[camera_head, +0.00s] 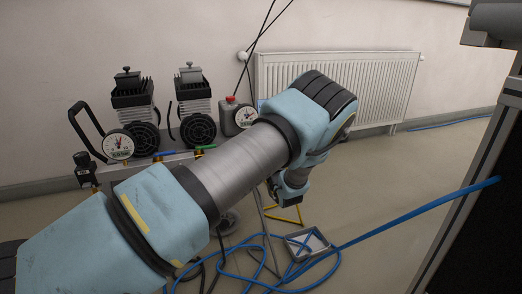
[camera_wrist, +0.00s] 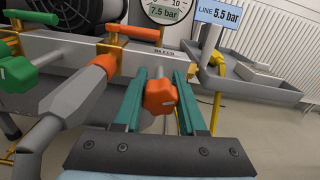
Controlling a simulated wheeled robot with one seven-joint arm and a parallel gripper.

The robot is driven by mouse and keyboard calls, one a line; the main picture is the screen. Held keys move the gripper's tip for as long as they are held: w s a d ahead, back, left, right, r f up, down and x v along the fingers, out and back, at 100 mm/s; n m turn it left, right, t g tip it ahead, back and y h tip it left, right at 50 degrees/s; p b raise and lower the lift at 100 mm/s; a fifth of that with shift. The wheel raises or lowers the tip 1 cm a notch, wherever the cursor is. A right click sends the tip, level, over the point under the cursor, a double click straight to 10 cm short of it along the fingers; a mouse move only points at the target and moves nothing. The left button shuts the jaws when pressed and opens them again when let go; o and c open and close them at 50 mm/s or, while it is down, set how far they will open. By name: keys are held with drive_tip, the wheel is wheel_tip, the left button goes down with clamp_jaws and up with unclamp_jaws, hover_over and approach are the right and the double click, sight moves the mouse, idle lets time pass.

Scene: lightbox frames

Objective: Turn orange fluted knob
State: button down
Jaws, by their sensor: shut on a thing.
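The orange fluted knob (camera_wrist: 160,97) shows in the wrist view, below the small plate marked BLEED. My gripper (camera_wrist: 161,78) has its two teal fingers on either side of the knob, shut on it. In the head view my arm hides the knob and most of my gripper.
In the wrist view a green knob (camera_wrist: 18,75), an orange lever (camera_wrist: 132,31) and a grey pipe (camera_wrist: 75,102) lie left. A grey tray (camera_wrist: 262,83) and a "LINE 5.5 bar" sign (camera_wrist: 217,14) are right. Blue hose (camera_head: 420,211) crosses the floor.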

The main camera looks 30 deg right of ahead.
drive_tip(key=shift+m+p, duration=2.95)
drive_tip(key=shift+m, duration=1.25)
drive_tip(key=shift+f, duration=0.1)
drive_tip(key=shift+c, duration=2.4)
unclamp_jaws()
drive_tip(key=s+a+p, duration=0.1)
drive_tip(key=s+p, duration=0.1)
drive_tip(key=s, duration=0.8)
drive_tip(key=shift+s+a, duration=0.2)
drive_tip(key=shift+s, duration=0.2)
